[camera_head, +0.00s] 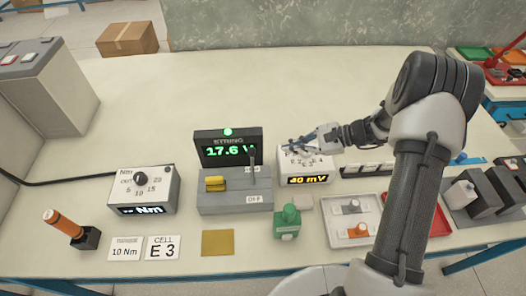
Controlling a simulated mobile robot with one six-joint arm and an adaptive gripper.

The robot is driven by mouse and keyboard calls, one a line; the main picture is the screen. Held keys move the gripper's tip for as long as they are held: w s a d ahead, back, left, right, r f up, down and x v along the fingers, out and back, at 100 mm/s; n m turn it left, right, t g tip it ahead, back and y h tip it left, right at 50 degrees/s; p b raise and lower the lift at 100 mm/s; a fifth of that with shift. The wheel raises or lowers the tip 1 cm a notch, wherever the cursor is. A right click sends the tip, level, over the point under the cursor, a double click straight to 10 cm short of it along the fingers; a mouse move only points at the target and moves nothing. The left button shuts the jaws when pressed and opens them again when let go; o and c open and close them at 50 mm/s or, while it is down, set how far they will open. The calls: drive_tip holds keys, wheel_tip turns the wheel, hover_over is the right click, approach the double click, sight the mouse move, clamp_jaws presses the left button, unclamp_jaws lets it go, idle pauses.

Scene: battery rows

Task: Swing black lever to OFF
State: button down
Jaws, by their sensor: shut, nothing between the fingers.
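The black lever (253,167) stands up from the right part of a grey switch box (220,203) in the middle of the table. A white plate marked OFF (257,199) is on the box's front right, and a yellow block (215,183) is on its left part. The display (228,148) behind reads STRING 17.6 V, with a green lamp on top. My gripper (290,146) is shut and empty, right of the lever and apart from it, above the back of the meter. My arm comes in from the right.
A meter (304,178) reading 40 mV sits under my gripper. A green object (287,222) stands before the box. A torque unit (142,190) is at left, with an orange-handled tool (64,224) nearby. The table's back is clear.

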sight(252, 166)
drive_tip(key=b+x, duration=0.2)
drive_tip(key=x, duration=0.8)
drive_tip(key=shift+d+b, duration=0.2)
drive_tip(key=shift+b, duration=0.15)
